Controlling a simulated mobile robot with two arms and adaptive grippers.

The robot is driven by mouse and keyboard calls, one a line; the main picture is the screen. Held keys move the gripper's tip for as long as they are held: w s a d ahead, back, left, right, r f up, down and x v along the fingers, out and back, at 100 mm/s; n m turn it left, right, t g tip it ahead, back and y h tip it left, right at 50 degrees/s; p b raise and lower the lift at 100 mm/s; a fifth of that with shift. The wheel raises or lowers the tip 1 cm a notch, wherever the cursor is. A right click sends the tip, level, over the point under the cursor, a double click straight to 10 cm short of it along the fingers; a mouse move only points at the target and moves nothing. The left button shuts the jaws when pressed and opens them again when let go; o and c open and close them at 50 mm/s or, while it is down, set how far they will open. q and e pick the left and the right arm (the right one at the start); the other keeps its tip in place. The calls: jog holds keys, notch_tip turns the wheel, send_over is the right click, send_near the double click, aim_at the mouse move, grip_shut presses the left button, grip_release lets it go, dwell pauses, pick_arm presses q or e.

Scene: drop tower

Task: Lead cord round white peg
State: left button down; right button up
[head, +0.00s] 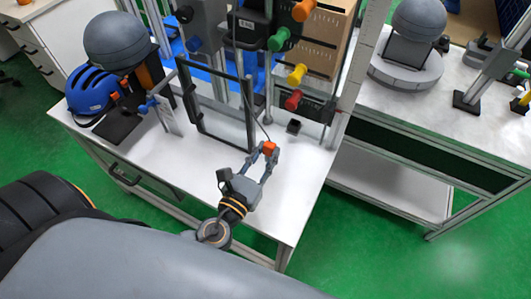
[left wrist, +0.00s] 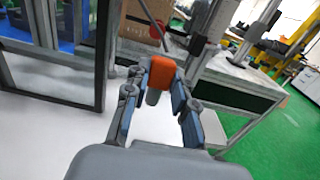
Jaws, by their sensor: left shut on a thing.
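My left gripper (head: 268,155) is above the white bench top, with its fingers shut on an orange block (head: 269,148). In the left wrist view the orange block (left wrist: 163,70) sits between the fingertips of my left gripper (left wrist: 157,92), with a grey stub below it. A thin dark cord (head: 262,130) runs up from the block toward the tower; it also shows in the left wrist view (left wrist: 152,22). Orange, green, yellow (head: 297,75) and red (head: 293,100) pegs stick out on the tower's right side. I cannot pick out a white peg. My right gripper is not in view.
A dark upright frame (head: 221,139) stands left of my gripper. A small black block (head: 293,126) lies behind it. A blue helmet (head: 95,90) is at the bench's left. A cardboard box (head: 322,40) stands behind the pegs. The bench's front right is clear.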

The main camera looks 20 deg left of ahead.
pick_arm(q)
jog(key=shift+r, duration=0.3)
jog(key=shift+s+f, duration=0.15)
jog(key=shift+s, duration=0.65)
jog(key=s+b, duration=0.2)
jog(key=s, duration=0.4)
jog(key=shift+a, duration=0.1)
